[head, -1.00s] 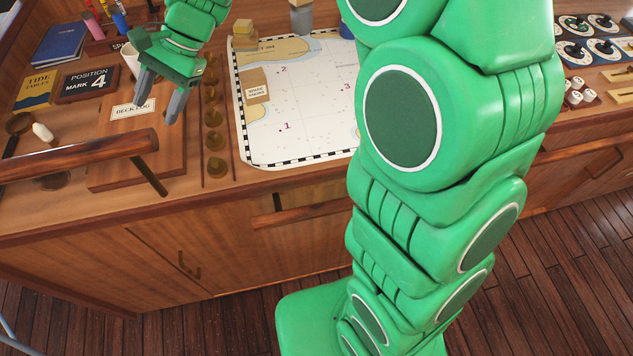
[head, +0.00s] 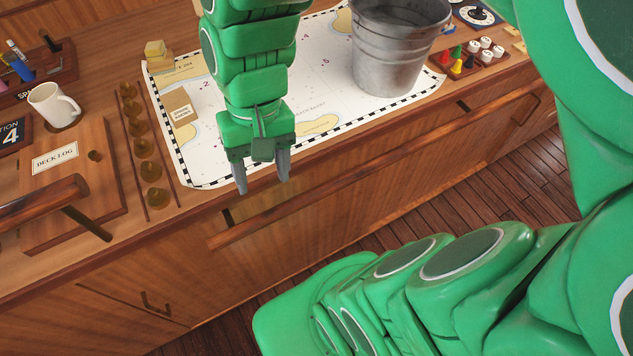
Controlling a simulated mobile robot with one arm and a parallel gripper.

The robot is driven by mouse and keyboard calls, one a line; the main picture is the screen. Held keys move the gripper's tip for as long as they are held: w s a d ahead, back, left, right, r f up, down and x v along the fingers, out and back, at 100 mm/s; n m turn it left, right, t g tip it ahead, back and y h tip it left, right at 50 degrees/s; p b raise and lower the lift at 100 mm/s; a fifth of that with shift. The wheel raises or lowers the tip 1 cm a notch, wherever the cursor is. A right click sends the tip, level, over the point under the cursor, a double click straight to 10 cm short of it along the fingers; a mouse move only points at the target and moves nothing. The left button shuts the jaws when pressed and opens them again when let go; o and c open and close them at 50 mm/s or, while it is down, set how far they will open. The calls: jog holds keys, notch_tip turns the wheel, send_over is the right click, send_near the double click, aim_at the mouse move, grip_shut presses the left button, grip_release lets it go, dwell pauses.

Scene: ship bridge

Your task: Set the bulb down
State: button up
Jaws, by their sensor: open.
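No bulb shows in the head view now. My gripper (head: 262,174) hangs pointing down near the front edge of the chart table (head: 120,235). Its two grey fingers are apart, and nothing shows between them. The white chart (head: 205,140) lies behind it on the table top.
A metal bucket (head: 385,55) stands on the chart's right part. Coloured pieces and white dice-like pieces (head: 487,47) lie right of it. A white mug (head: 52,103), a deck log board (head: 55,158) and a row of brass pieces (head: 146,147) are at the left.

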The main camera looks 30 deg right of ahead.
jog(key=s+d+f+n+h, duration=0.1)
jog(key=s+d, duration=0.5)
jog(key=shift+h, duration=0.3)
dwell(0.9)
